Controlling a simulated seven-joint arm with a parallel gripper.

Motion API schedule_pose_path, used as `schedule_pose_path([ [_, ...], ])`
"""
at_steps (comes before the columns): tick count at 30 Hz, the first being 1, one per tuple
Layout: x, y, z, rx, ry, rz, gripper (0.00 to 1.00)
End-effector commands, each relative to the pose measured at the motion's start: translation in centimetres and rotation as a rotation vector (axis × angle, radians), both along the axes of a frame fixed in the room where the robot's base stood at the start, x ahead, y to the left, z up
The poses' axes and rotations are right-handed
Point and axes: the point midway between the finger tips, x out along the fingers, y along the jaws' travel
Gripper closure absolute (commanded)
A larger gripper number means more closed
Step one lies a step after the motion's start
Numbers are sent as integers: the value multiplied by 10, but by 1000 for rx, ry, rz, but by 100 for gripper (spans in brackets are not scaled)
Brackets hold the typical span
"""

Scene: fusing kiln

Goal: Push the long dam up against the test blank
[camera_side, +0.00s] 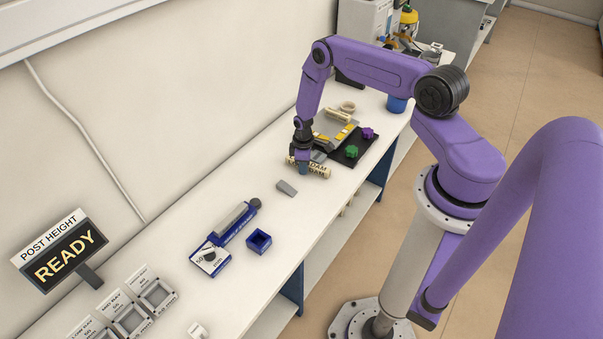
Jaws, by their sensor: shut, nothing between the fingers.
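A cream bar lettered "DAM" (319,169) lies on the white bench, near the front-left of a dark board. My gripper (303,171) is shut and empty, pointing down at the bar. It covers part of the bar's lettering, and I cannot tell whether it touches the bar. Behind the bar, a grey piece with yellow marks (333,127) lies on the dark board; I cannot tell whether this is the test blank. A second cream bar (341,116) lies at its far side.
Green (351,151) and purple (367,133) knobbed pieces sit on the dark board (364,154). A grey wedge (287,188), blue box (258,241) and blue tool (233,224) stand nearer on the bench. A "READY" sign (66,255) is at left.

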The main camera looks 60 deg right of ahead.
Motion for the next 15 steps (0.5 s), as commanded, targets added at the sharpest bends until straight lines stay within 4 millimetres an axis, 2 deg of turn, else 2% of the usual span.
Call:
schedule_pose_path([
  [15, 0, -6, 0, 0, 0, -1, 100],
])
